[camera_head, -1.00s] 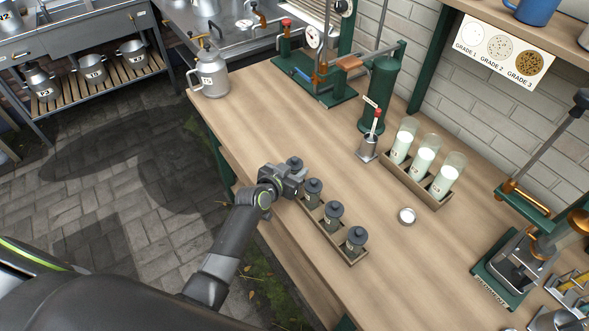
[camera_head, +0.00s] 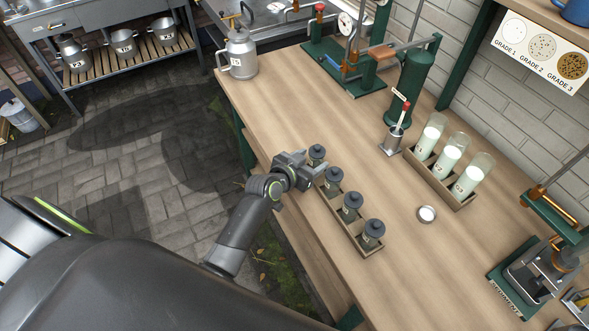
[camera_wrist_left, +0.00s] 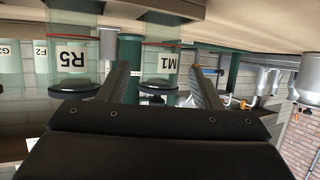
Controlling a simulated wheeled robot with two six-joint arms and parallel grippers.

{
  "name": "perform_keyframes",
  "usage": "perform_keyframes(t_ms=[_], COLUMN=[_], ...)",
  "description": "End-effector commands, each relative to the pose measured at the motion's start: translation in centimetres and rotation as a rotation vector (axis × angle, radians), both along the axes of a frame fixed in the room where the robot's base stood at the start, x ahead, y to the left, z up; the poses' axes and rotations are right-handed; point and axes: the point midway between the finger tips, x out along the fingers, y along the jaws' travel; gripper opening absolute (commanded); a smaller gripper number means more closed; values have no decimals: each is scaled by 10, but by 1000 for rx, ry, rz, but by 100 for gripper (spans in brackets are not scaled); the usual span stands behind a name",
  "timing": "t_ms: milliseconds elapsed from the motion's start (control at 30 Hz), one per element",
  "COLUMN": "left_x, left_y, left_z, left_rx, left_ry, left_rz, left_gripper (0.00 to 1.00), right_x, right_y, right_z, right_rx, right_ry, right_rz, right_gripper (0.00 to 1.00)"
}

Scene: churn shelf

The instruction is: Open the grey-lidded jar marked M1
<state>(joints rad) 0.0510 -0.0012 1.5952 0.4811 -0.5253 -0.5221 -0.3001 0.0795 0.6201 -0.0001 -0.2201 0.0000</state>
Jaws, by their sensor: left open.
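The jar marked M1 (camera_wrist_left: 160,65) shows upside down in the left wrist view, a glass jar with a dark grey lid (camera_wrist_left: 157,88) on it. In the head view it appears to be the far end jar (camera_head: 316,153) of a row in a wooden tray (camera_head: 342,219); its label cannot be read there. My left gripper (camera_head: 307,167) is open beside that end of the tray. In the wrist view its fingers (camera_wrist_left: 160,88) stand on either side of M1, with gaps visible. Whether they reach around the lid is unclear. My right gripper is not in view.
Jar R5 (camera_wrist_left: 70,62) stands beside M1, close to one finger. Further lidded jars (camera_head: 351,204) fill the tray. A small round dish (camera_head: 426,214), a rack of milk glasses (camera_head: 451,157) and a metal can (camera_head: 238,55) stand on the bench.

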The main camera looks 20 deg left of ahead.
Motion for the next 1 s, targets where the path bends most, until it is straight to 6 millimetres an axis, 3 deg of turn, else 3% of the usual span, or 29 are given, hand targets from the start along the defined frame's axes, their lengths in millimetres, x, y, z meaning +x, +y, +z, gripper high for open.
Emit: perform_keyframes(t_ms=[300, 500, 1000], left_x=[-47, -68, -79], left_y=[13, 19, 25], left_z=[18, 28, 28], left_rx=[1, 1, 2], left_ry=[0, 1, 6], left_rz=[1, -1, 15], left_gripper=[58, 58, 58], right_x=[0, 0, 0], right_y=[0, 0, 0], right_z=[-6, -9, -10], right_rx=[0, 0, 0], right_ry=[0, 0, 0], right_rz=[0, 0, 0], right_gripper=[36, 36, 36])
